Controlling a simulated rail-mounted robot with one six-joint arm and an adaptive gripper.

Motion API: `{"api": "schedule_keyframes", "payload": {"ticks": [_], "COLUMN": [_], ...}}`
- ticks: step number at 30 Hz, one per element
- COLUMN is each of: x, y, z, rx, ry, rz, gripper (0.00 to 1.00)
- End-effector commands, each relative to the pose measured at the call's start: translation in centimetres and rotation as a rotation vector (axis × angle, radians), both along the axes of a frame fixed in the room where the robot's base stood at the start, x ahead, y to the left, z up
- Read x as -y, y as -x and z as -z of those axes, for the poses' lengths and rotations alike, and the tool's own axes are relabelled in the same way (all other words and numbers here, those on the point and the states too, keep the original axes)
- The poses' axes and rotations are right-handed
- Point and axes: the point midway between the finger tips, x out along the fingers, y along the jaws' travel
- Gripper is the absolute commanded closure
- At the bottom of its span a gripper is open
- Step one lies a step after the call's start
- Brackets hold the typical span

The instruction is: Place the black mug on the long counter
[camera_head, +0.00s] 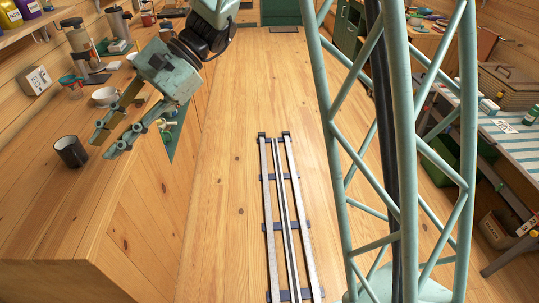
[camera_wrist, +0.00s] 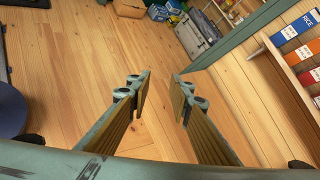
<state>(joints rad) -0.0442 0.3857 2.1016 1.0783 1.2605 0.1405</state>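The black mug (camera_head: 71,151) stands upright on the long wooden counter (camera_head: 60,215) at the left of the head view, near the counter's front end. My gripper (camera_head: 103,147) reaches in from the upper right, with its fingertips to the right of the mug and apart from it. The gripper is open and empty. In the wrist view its two fingers (camera_wrist: 160,82) are spread with nothing between them. The mug does not show in the wrist view.
The counter's near part is clear. A floor rail (camera_head: 278,215) runs along the aisle. The wrist view shows plank floor and a shelf with boxes (camera_wrist: 296,27).

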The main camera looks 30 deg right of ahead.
Motion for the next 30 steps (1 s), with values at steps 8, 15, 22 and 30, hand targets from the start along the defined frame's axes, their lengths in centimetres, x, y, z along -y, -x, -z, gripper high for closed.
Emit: {"api": "schedule_keyframes", "payload": {"ticks": [8, 15, 22, 30], "x": [2.6, 5.1, 7.6, 10.7], "y": [4.2, 7.6, 10.7, 14.2], "z": [-1.8, -2.9, -3.7, -4.5], "rx": [0.1, 0.185, 0.267, 0.366], "ry": [0.09, 0.169, 0.248, 0.342], "rz": [-0.07, -0.129, -0.182, -0.243], "gripper": [0.81, 0.81, 0.81, 0.81]}}
